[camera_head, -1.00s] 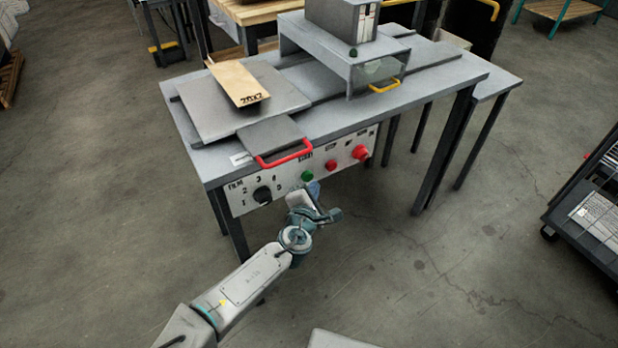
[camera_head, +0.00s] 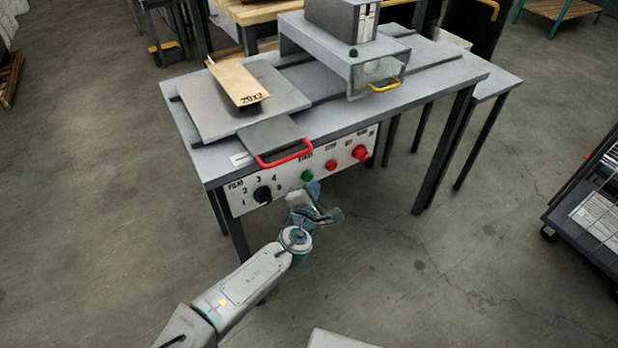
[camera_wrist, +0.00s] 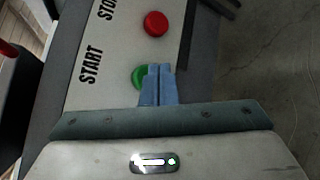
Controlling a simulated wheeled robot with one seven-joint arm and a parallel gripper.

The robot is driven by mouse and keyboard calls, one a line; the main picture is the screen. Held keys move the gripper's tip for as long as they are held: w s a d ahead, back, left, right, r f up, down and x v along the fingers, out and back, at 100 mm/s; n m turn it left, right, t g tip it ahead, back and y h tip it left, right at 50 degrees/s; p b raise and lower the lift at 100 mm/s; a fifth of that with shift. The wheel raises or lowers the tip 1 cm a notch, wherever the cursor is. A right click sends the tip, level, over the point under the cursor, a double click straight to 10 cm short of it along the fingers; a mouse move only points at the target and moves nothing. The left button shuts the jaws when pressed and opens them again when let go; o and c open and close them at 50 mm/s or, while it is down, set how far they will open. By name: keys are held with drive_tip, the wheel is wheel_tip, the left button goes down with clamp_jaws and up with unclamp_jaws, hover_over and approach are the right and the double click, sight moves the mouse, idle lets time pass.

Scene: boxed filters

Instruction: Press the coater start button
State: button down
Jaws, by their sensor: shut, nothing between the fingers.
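The green start button (camera_head: 307,176) is on the white control panel (camera_head: 223,197) at the front of the coater table. In the wrist view the green button (camera_wrist: 138,76) lies beside the word START, partly hidden behind my fingertips. My gripper (camera_head: 314,187) is shut and empty, with its blue fingers (camera_wrist: 157,84) together right at the button. I cannot tell whether the fingertips touch it. The red stop button (camera_wrist: 155,23) is farther along the panel, clear of my fingers.
A black film knob (camera_head: 262,195) is left of the start button, and a large red button (camera_head: 360,153) is at the right. A red handle (camera_head: 285,154) juts out above the panel. A dark rack (camera_head: 590,215) stands at the right. Floor between is clear.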

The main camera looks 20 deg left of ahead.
drive_tip(key=shift+w+a, duration=0.1)
drive_tip(key=shift+w+a, duration=0.2)
drive_tip(key=shift+w+a, duration=0.35)
drive_tip(key=shift+a, duration=0.05)
idle(1.3)
drive_tip(key=shift+s, duration=0.1)
drive_tip(key=shift+s+d, duration=0.55)
drive_tip(key=shift+d, duration=0.15)
drive_tip(key=shift+s+d, duration=1.65)
drive_tip(key=shift+d, duration=0.2)
